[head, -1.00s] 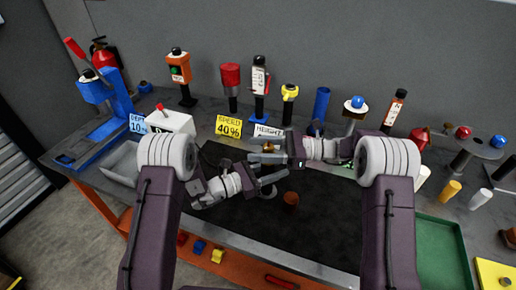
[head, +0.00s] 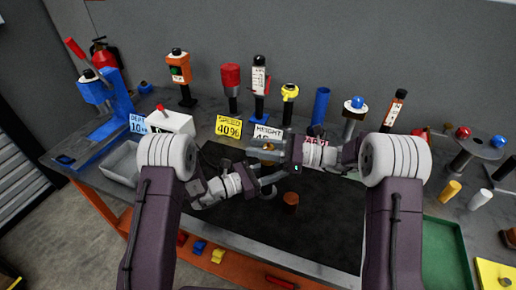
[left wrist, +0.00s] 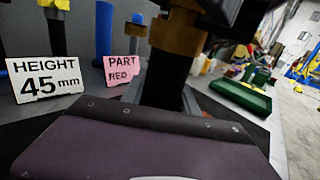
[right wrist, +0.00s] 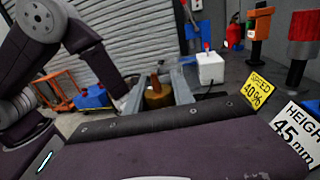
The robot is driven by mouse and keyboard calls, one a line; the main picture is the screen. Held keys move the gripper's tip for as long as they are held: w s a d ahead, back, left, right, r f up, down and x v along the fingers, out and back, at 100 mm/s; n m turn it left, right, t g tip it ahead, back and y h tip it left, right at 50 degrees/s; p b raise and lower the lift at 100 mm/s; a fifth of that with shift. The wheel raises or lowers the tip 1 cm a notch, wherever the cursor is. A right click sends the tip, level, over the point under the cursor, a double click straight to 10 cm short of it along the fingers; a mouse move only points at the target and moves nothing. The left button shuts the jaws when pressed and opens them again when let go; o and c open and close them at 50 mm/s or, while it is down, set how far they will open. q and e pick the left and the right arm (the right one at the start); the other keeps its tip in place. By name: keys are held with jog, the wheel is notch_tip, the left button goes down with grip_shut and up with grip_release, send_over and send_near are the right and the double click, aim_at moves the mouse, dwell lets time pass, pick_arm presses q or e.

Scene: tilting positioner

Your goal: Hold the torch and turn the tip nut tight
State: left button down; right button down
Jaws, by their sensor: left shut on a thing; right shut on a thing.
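The torch (left wrist: 168,80) shows in the left wrist view as a black upright body with a brass part at its top. My left gripper (head: 268,181) is shut on the torch body above the dark mat; the fingers hide much of it in the head view. The brass tip nut (right wrist: 158,93) sits between the fingers of my right gripper (right wrist: 156,90) in the right wrist view. It also shows as a small gold spot in the head view (head: 268,147). My right gripper is shut on it, just above the left gripper. The nut's threads are hidden.
A brown cylinder (head: 290,201) stands on the dark mat (head: 325,225) near the grippers. Cards, including the yellow speed card (head: 228,127), and several posts line the back. A blue press (head: 105,100) stands left; a green tray (head: 443,252) lies right.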

jog(key=shift+w+d+r+m+t+h, duration=0.15)
jog(key=shift+w+m+t+h, duration=0.15)
jog(key=shift+m+t+h, duration=1.35)
jog(key=shift+w+d+f+m+t+h, duration=0.15)
jog(key=shift+w+m+t+h, duration=0.35)
jog(key=shift+m+t, duration=1.25)
jog(key=shift+w+d+r+m+t+h, duration=0.15)
jog(key=shift+m+t+h, duration=1)
jog(key=shift+t, duration=1.25)
jog(key=shift+d+h, duration=0.1)
jog(key=shift+h, duration=0.2)
jog(key=c, duration=1.1)
grip_release()
notch_tip(320, 180, up, 10)
jog(key=shift+f, duration=0.1)
